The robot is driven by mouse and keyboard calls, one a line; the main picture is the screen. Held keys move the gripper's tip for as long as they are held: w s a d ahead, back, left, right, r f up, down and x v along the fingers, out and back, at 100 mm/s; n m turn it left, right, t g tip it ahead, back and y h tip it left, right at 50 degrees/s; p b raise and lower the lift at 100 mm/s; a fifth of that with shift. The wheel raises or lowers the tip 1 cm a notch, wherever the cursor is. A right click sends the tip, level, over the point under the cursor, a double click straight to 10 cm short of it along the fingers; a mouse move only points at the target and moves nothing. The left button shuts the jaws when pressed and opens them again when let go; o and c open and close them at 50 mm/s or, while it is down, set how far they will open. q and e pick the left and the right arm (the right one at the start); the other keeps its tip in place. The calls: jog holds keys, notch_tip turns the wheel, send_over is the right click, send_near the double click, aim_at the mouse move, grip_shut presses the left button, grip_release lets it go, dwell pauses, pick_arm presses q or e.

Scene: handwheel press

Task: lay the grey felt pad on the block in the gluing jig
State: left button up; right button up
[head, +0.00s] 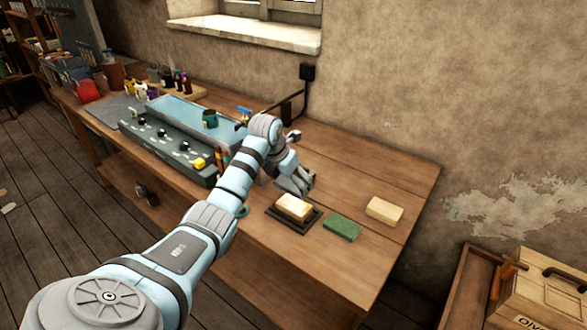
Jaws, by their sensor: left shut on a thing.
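A pale wooden block (294,205) sits in the dark gluing jig (273,211) near the middle of the bench. My left gripper (302,186) is just behind and above the block, pointing down. It is shut on the grey felt pad, which is small and hard to tell from the grey fingers. A gap between the gripper and the block cannot be made out clearly. My right gripper is not in view.
A green pad (342,227) and another pale block (384,211) lie right of the jig on the wooden bench (290,260). A long blue-grey machine (170,145) stands to the left. A wooden crate (545,290) is at lower right. The bench's right end is clear.

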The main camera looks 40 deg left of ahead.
aim_at(295, 204)
pick_arm(q)
jog(key=f+b, duration=0.4)
jog(key=f, duration=0.1)
jog(key=shift+w+d+f, duration=0.2)
jog(key=shift+w+f, duration=0.05)
jog(key=shift+f+b, duration=0.45)
jog(key=shift+f, duration=0.15)
jog(key=shift+f+p, duration=0.1)
jog(key=shift+p, duration=0.3)
jog(key=o, duration=1)
